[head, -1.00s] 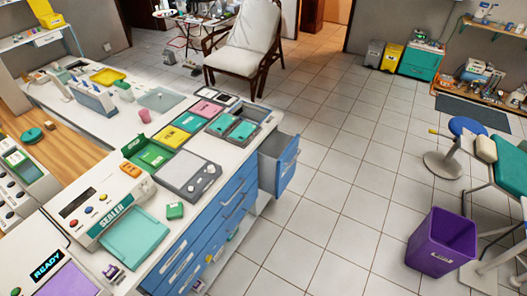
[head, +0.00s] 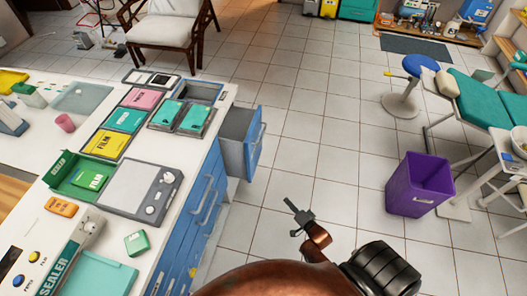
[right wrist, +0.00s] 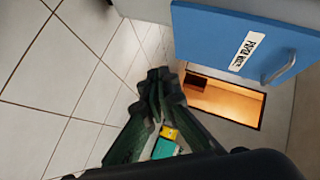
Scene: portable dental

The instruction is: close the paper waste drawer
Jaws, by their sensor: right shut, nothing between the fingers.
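The paper waste drawer (head: 241,140) is open, sticking out from the far end of the blue cabinet. Its front faces right in the head view. In the right wrist view, its blue front (right wrist: 240,40) shows at upper right, tilted, with a white label and a grey handle (right wrist: 280,66). My right gripper (head: 297,212) is over the floor, right of and nearer than the drawer, apart from it. In the right wrist view its fingers (right wrist: 162,78) are together and empty, left of and below the drawer front. My left gripper is out of view.
The counter (head: 130,235) with trays and devices runs along the left. A purple bin (head: 418,186) stands on the floor to the right, near a blue stool (head: 405,95) and a teal chair. The tiled floor beside the drawer is clear.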

